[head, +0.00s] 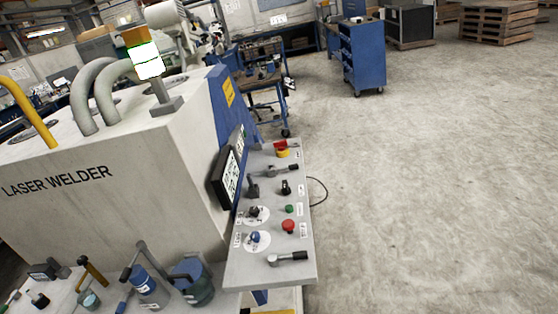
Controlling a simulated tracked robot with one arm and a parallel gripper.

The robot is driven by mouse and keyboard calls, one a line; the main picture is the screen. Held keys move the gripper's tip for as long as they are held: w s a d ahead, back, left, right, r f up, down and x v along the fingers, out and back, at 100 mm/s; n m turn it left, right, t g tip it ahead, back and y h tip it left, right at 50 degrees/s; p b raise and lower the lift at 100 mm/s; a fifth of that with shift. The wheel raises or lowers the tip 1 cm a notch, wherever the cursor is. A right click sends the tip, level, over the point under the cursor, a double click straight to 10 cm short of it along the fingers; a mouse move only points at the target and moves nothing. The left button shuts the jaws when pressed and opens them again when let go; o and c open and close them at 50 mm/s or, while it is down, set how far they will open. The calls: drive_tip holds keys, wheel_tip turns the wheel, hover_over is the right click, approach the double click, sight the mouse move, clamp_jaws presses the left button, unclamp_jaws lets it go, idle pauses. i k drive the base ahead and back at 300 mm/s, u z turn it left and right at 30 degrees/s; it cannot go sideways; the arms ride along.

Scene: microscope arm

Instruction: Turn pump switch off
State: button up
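A sloping grey control panel (245,275) juts from the right side of the laser welder. From far to near it carries a red and yellow switch (282,149), a grey lever with a black end (284,170), a black lever (252,188) and a black rotary switch (286,187). Below them are a black knob (254,211) and a blue knob (254,237) on white dials, a green button (289,209), a red button (288,227) and another lever (287,258). The labels are too small to read, so I cannot tell which is the pump switch. My gripper is out of view.
The laser welder body (120,205) fills the left, with a lit stack light (147,60) on top. Another panel with levers and blue cylinders (145,282) is at lower left. A blue cabinet (364,60) and pallets (497,20) stand behind. The right floor is clear.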

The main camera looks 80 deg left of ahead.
sight(286, 190)
drive_tip(key=u, duration=0.55)
drive_tip(key=i, duration=1.15)
drive_tip(key=u, duration=1.05)
drive_tip(key=i, duration=0.6)
drive_tip(key=u, duration=0.4)
